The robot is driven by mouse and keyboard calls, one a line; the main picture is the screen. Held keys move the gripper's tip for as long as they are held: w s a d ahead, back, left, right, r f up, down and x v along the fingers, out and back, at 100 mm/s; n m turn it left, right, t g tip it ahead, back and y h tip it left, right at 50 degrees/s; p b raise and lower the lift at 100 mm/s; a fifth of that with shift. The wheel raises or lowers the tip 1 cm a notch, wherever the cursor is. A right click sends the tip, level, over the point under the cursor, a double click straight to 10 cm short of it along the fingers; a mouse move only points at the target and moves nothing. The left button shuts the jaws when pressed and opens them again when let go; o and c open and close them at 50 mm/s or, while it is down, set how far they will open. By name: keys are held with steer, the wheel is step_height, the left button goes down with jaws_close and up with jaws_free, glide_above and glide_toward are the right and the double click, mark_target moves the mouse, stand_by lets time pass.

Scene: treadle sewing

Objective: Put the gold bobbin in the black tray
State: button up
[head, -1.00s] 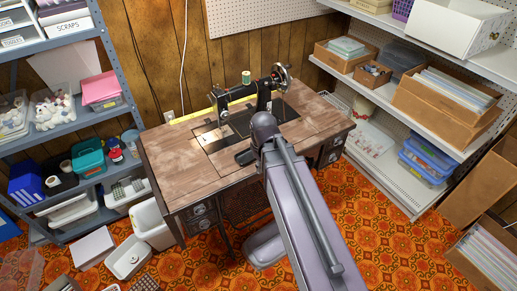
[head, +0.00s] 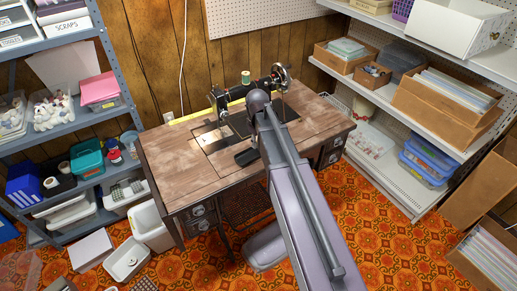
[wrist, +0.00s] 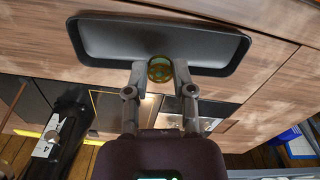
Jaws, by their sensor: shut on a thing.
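The gold bobbin (wrist: 159,69) is pinched between the two fingertips of my gripper (wrist: 160,76) in the wrist view. My gripper is shut on it. The black tray (wrist: 215,48) lies on the wooden table top and looks empty. The bobbin overlaps the middle of the tray's lower rim in the wrist view; I cannot tell how high above it the bobbin is. In the head view the tray (head: 246,157) shows partly at the table's front, left of my arm.
A black sewing machine (head: 250,93) stands on the wooden table (head: 185,160), with a green thread spool (head: 245,78) on top. It also shows at lower left in the wrist view (wrist: 65,130). The table's left side is clear. Shelves stand on both sides.

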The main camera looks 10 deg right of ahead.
mark_target(257, 153)
steer(key=shift+f+b, duration=1.8)
steer(key=o, duration=0.7)
steer(key=shift+r, duration=0.2)
step_height(257, 153, up, 12)
steer(key=p, duration=1.2)
steer(key=shift+f, duration=0.15)
steer(key=shift+s, duration=0.1)
